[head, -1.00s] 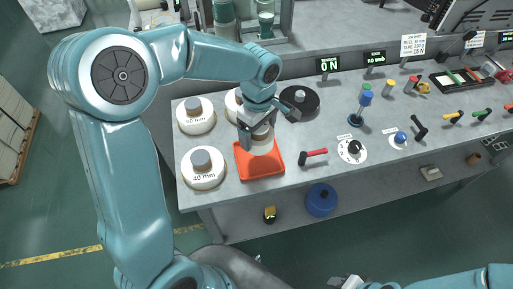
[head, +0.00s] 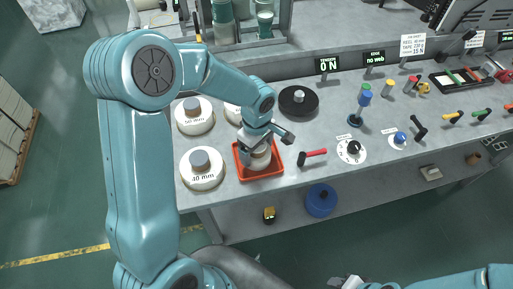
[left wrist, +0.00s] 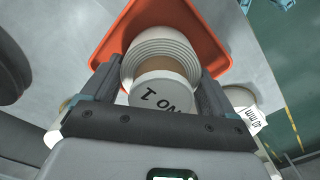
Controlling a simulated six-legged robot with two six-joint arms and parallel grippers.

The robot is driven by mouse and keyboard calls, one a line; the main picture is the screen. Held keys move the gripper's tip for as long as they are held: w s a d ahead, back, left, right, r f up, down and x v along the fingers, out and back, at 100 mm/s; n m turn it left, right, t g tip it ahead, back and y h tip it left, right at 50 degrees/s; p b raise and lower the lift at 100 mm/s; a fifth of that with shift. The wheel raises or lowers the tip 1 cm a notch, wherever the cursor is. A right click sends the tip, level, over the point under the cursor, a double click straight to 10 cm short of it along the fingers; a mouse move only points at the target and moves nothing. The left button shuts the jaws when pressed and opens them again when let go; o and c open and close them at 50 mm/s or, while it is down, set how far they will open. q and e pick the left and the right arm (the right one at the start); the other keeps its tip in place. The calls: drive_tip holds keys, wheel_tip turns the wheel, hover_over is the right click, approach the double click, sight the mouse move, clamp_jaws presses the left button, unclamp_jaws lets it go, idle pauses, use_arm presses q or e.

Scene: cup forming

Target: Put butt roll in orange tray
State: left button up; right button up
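The butt roll (head: 260,160), a short white roll with a brown core, is upright at the orange tray (head: 246,175), within its rim. Whether its base rests on the tray floor is hidden. My left gripper (head: 266,148) reaches down over it from above. In the left wrist view, the roll (left wrist: 160,62) sits between the two fingers of my left gripper (left wrist: 158,85), which lie against its sides. The tray (left wrist: 118,33) shows behind it. Part of my right gripper (head: 348,283) shows at the bottom edge; its fingers are not clear.
White rolls, one marked 40 mm (head: 202,178) and another (head: 195,124), stand left of the tray. A black disc (head: 299,101) lies behind it. A red-handled tool (head: 313,154) lies close to its right.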

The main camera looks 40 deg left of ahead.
use_arm(q)
drive_tip(key=shift+o, duration=0.7)
drive_tip(key=shift+r+p, duration=0.25)
drive_tip(key=shift+p, duration=0.1)
wheel_tip(320, 180, up, 12)
drive_tip(key=shift+f, duration=0.25)
drive_tip(key=shift+r, duration=0.2)
